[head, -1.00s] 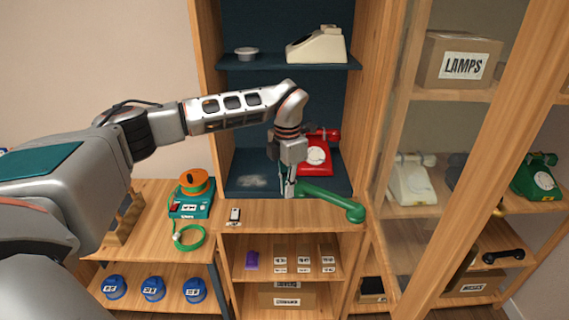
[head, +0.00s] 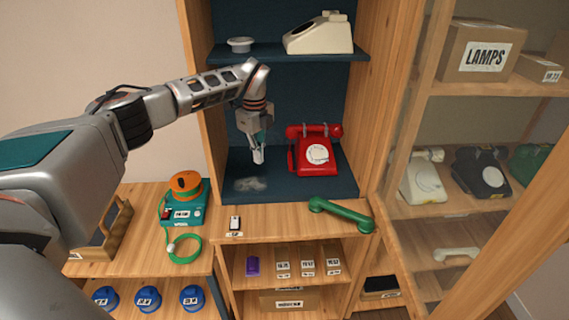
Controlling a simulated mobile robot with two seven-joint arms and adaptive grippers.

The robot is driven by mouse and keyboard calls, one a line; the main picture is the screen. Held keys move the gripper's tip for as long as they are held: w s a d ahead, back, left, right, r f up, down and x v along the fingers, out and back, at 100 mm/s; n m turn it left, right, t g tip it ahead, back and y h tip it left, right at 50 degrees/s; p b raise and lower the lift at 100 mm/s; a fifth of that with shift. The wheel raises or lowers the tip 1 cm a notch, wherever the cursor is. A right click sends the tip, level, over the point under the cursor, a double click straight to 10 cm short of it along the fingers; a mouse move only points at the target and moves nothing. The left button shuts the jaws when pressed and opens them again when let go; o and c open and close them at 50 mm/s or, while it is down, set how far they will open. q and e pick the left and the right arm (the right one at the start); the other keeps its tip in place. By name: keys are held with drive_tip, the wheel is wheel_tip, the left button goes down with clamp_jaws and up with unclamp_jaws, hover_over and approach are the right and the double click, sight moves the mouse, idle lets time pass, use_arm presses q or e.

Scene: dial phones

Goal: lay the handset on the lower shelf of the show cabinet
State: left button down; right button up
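A green handset (head: 340,214) lies at a slant on the wooden ledge in front of the dark blue alcove, near its right end. My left gripper (head: 258,155) is inside the alcove, up and to the left of the green handset and clear of it. It points down and holds nothing that I can see; its finger gap is too small to judge. A glazed cabinet (head: 400,130) stands at the right. A pale handset (head: 456,252) lies on its lower shelf (head: 420,262). My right gripper is not in view.
A red dial phone (head: 316,155) stands in the alcove, right of my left gripper. A small tag (head: 234,224) lies on the ledge. A wooden frame edge crosses the glazed cabinet's lower right.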

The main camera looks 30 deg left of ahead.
use_arm(q)
drive_tip(key=shift+w+a+n, duration=0.3)
drive_tip(key=shift+a+n, duration=0.35)
drive_tip(key=shift+n, duration=0.15)
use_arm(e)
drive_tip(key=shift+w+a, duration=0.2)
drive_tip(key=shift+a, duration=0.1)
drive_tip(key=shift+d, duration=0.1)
